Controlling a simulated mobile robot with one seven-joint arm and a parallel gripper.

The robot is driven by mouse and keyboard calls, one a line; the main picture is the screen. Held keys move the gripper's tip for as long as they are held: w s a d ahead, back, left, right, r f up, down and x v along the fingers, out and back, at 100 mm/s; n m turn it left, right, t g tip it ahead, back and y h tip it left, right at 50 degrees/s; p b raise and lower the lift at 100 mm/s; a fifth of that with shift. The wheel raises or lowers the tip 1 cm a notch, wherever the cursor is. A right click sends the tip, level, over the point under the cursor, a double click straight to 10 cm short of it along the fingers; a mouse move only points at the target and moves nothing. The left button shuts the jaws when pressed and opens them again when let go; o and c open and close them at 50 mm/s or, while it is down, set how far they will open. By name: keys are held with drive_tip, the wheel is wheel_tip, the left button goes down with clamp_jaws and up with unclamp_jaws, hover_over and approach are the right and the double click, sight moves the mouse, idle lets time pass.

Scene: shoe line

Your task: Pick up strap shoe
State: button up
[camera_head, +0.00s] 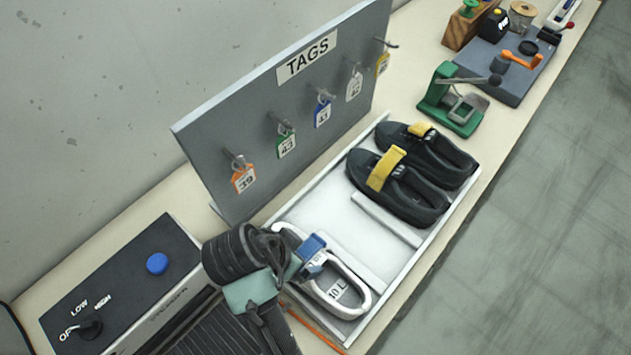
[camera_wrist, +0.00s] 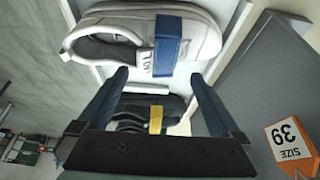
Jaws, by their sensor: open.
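A white shoe (camera_head: 362,294) with a blue strap (camera_head: 312,244) lies in the near part of the white tray (camera_head: 455,213). It carries a small printed label inside. In the wrist view the white shoe (camera_wrist: 200,38) and its blue strap (camera_wrist: 168,45) are just beyond my fingertips. My gripper (camera_wrist: 158,76) is open and empty, its two fingers spread to either side below the shoe in that picture. In the head view my gripper (camera_head: 290,268) is beside the shoe's left end and hides part of it. Two black shoes (camera_head: 412,195) with yellow straps lie in the far part of the tray.
A grey board marked TAGS (camera_head: 265,105) stands along the tray's left side, with numbered tags on pegs. The orange 39 tag (camera_wrist: 289,138) is close by in the wrist view. A green device (camera_head: 452,105) stands beyond the tray. A control box (camera_head: 120,285) is at the near left.

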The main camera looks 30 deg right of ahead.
sight(307, 257)
drive_tip(key=shift+s+a+p+x, duration=0.1)
drive_tip(key=shift+p+x, duration=0.3)
drive_tip(key=shift+x, duration=0.95)
drive_tip(key=shift+s+a+p+x, duration=0.1)
drive_tip(key=shift+p+x, duration=0.25)
drive_tip(key=shift+x, duration=1)
drive_tip(key=shift+f, duration=0.1)
drive_tip(key=shift+c, duration=0.3)
clamp_jaws()
